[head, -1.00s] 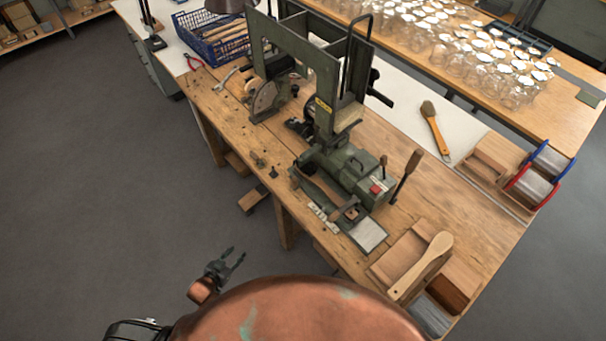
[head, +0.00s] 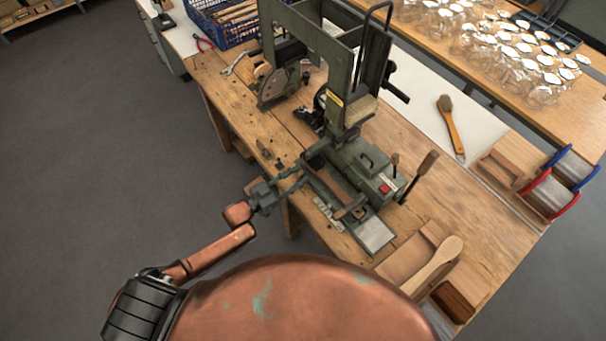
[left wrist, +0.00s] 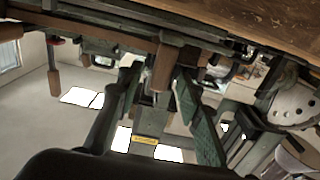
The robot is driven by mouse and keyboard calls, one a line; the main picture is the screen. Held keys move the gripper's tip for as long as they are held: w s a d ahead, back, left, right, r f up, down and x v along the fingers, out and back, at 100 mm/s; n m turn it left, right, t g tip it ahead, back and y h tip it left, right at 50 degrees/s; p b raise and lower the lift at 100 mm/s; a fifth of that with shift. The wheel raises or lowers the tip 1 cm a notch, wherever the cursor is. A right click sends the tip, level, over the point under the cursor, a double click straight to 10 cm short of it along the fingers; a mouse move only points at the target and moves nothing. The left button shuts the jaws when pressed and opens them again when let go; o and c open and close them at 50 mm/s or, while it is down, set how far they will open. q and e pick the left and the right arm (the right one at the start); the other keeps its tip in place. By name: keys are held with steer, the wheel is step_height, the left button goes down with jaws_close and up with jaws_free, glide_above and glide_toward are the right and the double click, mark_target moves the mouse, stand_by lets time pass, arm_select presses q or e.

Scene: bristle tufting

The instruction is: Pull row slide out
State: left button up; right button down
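The green tufting machine (head: 352,170) stands on the wooden bench, with a long brown slide-like bar (head: 334,187) along its near left side. My left gripper (head: 288,180) is at the bench's left edge, pointing at the machine's left end. In the left wrist view its two green fingers (left wrist: 160,80) are apart, with a brown wooden knob (left wrist: 167,58) showing between or just beyond their tips. Whether the fingers touch the knob cannot be told. The knob's link to the slide is not clear. My right gripper is not in view.
Wooden-handled levers (head: 424,168) rise at the machine's right. A wooden tray with a paddle (head: 435,262), wire spools (head: 550,194) and a brush (head: 451,126) lie to the right. Glass jars (head: 520,55) crowd the back bench. The floor at left is clear.

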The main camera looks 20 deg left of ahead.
arm_select(q)
steer(key=shift+x, duration=0.85)
steer(key=shift+c, duration=0.3)
steer(key=shift+d, duration=0.1)
jaws_close()
